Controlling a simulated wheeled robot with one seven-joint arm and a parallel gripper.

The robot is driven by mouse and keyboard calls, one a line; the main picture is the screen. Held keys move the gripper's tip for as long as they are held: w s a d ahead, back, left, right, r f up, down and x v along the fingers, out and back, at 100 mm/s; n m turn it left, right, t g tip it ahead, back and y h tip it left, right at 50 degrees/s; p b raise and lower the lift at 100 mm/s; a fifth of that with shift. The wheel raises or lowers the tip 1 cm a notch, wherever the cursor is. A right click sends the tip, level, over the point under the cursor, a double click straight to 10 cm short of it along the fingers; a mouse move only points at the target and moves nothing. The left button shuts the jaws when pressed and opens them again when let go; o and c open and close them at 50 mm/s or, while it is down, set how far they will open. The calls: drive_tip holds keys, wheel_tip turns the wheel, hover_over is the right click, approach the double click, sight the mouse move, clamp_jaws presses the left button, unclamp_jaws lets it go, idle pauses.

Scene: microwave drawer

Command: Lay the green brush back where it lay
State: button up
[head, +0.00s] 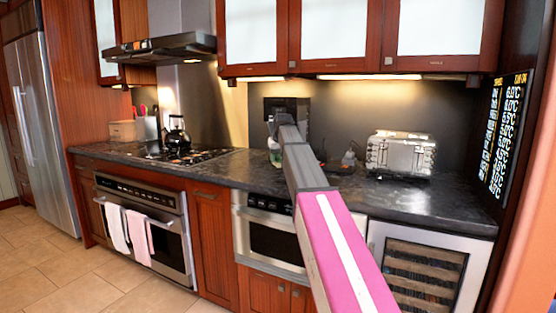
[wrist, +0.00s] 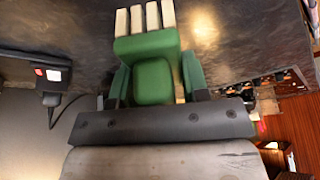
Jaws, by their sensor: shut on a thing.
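The green brush (wrist: 150,48) shows in the wrist view, with a green block body and several pale bristle tufts at its upper end. My gripper (wrist: 155,82) is shut on it, one finger at each side. The bristles show against the dark countertop (wrist: 75,28); I cannot tell whether they touch it. In the head view my arm reaches over the counter (head: 455,208) and hides most of the gripper. A small green and white patch (head: 275,157) shows beside the arm; I cannot tell what it is.
A silver toaster (head: 400,153) stands on the counter to the right of my arm. A dark appliance (head: 287,108) stands behind the arm. A stove with a kettle (head: 176,137) is at left. Cabinets (head: 335,35) hang above. Counter between arm and stove looks clear.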

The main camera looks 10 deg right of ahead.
idle(0.4)
drive_tip(key=shift+f, duration=3.3)
drive_tip(key=o, duration=1.1)
drive_tip(key=shift+o, duration=0.2)
